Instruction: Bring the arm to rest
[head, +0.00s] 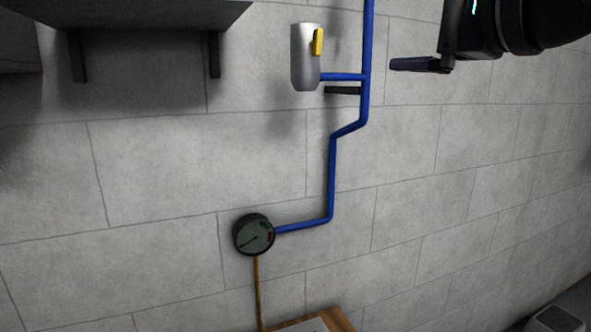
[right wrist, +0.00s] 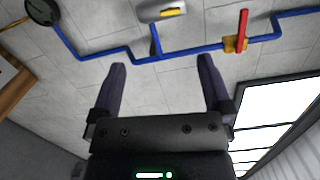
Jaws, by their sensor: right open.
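My right gripper comes in from the top right of the head view, where a dark finger (head: 420,64) points left, to the right of the blue pipe. In the right wrist view my right gripper (right wrist: 161,68) has its two dark fingers wide apart with nothing between them. My left gripper is in neither view.
A blue pipe (head: 331,175) runs down the block wall to a round gauge (head: 254,234). A silver cylinder (head: 305,60) with a yellow tab branches off it. A red lever (right wrist: 242,24) sits on a brass valve (right wrist: 235,44). A dark shelf (head: 130,12) juts out top left.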

